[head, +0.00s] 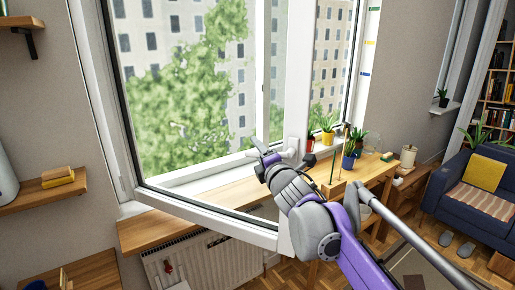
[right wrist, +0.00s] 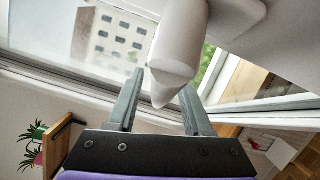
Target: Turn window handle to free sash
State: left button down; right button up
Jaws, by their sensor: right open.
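The white-framed window sash (head: 298,85) stands swung inward, its lower rail crossing over the wooden ledge. The white window handle (head: 291,150) is on the sash's right stile, partly hidden by my right gripper (head: 264,150). In the right wrist view the handle (right wrist: 178,45) is a pale rounded lever with a blunt, pointed end. That end reaches down between the two grey fingers of my right gripper (right wrist: 162,84). The fingers are open, one on each side of it; I cannot tell whether either touches it. My left gripper is not in view.
A wooden ledge (head: 150,229) runs below the window above a white radiator (head: 200,262). Potted plants (head: 348,158) stand on the sill and wooden desk at right. A blue sofa (head: 450,202) is at far right. Small wall shelves (head: 40,194) are at left.

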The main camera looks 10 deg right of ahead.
jog(key=shift+w, duration=0.35)
jog(key=shift+c, duration=0.3)
grip_shut()
dwell(1.0)
